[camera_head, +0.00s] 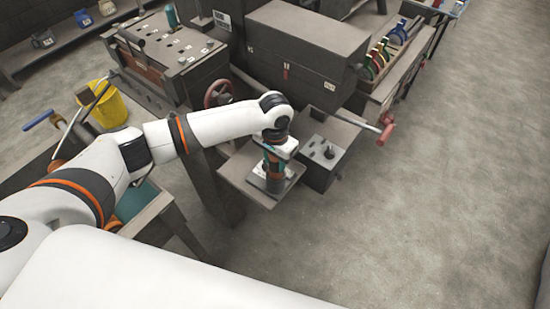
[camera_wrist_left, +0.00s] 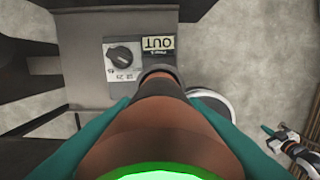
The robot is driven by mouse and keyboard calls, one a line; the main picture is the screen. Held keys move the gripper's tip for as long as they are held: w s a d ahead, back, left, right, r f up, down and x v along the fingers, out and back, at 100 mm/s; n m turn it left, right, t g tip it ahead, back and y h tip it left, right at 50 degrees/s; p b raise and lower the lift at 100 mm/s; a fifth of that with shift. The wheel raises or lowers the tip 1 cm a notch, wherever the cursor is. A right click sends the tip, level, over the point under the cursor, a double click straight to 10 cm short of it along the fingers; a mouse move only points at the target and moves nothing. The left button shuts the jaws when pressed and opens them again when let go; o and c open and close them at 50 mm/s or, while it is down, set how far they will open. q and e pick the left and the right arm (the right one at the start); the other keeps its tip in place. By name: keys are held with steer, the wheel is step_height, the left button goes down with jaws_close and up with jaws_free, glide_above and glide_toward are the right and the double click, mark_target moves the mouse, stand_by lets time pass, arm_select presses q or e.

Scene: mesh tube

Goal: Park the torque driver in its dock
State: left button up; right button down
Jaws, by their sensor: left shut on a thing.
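My left gripper (camera_head: 272,166) is shut on the torque driver (camera_head: 273,182), which points down over a small grey shelf (camera_head: 238,178). In the left wrist view the driver (camera_wrist_left: 160,120) fills the lower middle as an orange-brown body with a green ring, between teal fingers (camera_wrist_left: 160,140). A round dark piece with a pale rim (camera_wrist_left: 213,103) shows partly behind it; I cannot tell if it is the dock. Whether the driver's lower end touches anything is hidden. A small white and black part with teal tips (camera_wrist_left: 290,148), likely my right gripper, shows at the right edge.
A grey box with a knob (camera_head: 328,150) stands right of the shelf. Machines (camera_head: 305,50) stand behind. The floor at right is clear.

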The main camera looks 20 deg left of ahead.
arm_select(q)
steer(key=o, duration=1.1)
steer(key=shift+o, duration=0.3)
